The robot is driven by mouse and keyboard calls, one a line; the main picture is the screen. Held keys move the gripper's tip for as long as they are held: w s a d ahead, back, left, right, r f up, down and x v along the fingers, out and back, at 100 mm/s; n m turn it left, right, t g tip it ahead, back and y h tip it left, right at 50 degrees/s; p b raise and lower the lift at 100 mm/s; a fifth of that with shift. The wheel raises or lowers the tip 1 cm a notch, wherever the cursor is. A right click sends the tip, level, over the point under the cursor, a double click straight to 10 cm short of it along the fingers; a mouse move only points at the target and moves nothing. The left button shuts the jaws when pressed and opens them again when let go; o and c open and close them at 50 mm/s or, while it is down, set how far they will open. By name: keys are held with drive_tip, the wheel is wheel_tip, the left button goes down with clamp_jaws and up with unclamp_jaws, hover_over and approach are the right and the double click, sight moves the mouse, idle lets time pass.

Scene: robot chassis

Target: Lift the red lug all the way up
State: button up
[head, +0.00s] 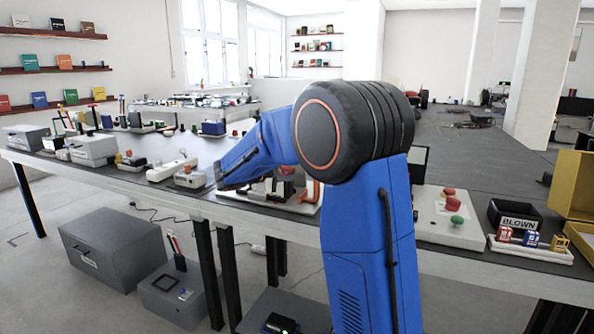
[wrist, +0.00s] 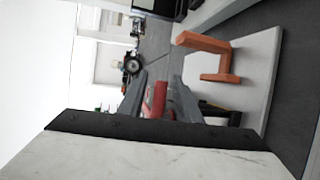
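The red lug (wrist: 156,99) shows in the wrist view as a small red piece, between the two grey fingers of my gripper (wrist: 160,84). The fingers stand apart, with the lug in the space between them; I see no clear grip on it. The lug's lower end is hidden behind a dark bar. In the head view my blue arm covers most of this spot, and I cannot make out the lug or the fingertips clearly there.
An orange handle (wrist: 207,76) stands on a pale board close to the right finger; it also shows in the head view (head: 312,190). A white box with red and green buttons (head: 447,231) stands to the right. Small devices line the bench to the left.

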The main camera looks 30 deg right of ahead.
drive_tip(key=shift+w+d+f, duration=0.1)
drive_tip(key=shift+w+d, duration=0.05)
drive_tip(key=shift+d, duration=0.4)
clamp_jaws()
